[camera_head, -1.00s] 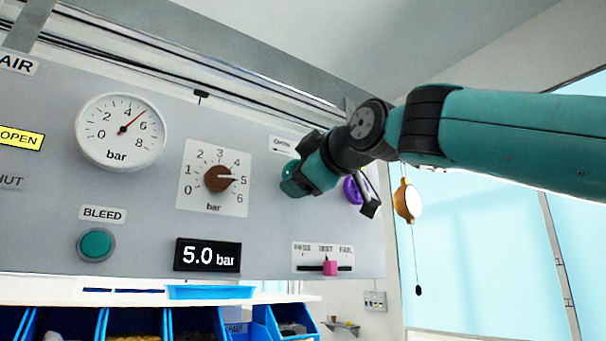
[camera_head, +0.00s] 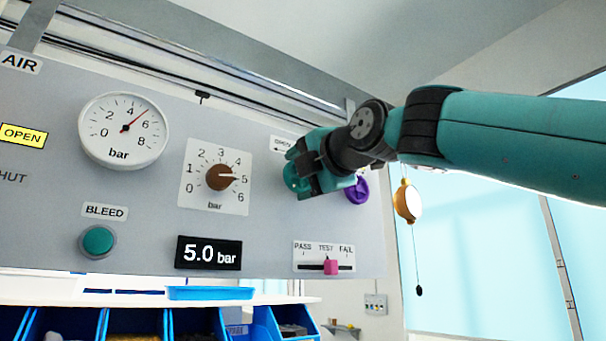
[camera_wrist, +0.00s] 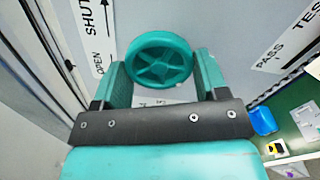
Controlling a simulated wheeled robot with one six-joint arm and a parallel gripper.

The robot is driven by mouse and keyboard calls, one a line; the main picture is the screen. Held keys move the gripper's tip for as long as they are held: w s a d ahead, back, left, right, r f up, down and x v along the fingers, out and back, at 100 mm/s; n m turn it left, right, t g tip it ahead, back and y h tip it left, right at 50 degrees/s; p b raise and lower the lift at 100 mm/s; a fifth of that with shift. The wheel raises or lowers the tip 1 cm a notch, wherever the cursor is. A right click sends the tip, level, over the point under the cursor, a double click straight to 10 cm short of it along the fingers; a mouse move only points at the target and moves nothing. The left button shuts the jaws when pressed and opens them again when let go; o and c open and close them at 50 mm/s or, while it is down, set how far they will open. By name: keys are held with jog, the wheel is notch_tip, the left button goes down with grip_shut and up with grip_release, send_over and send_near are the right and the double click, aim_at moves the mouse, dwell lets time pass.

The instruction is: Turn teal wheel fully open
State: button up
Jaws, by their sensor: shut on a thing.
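The teal wheel (camera_wrist: 160,65) has a round rim with a star-shaped middle and is mounted on the grey panel. In the wrist view it sits between the two fingers of my gripper (camera_wrist: 162,78), which is shut on it. In the head view my gripper (camera_head: 300,178) is at the panel's right side and covers most of the teal wheel (camera_head: 291,178). An OPEN label (camera_head: 282,145) with an arrow is just above it. In the wrist view a label (camera_wrist: 97,40) reads SHUT and OPEN along an arrow.
A purple knob (camera_head: 358,190) is just right of my gripper. A brown dial (camera_head: 220,177) points near 5, and a display (camera_head: 208,254) reads 5.0 bar. A pink slider (camera_head: 331,267) sits below under TEST. A gold round thing (camera_head: 407,202) hangs at the right.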

jog(key=n, duration=0.7)
jog(key=shift+w+f, duration=0.1)
jog(key=shift+f, duration=0.05)
dwell(0.4)
jog(key=o, duration=0.9)
jog(key=b+v, duration=0.7)
jog(key=v, duration=1)
jog(key=shift+d+b, duration=0.25)
jog(key=shift+b, duration=0.15)
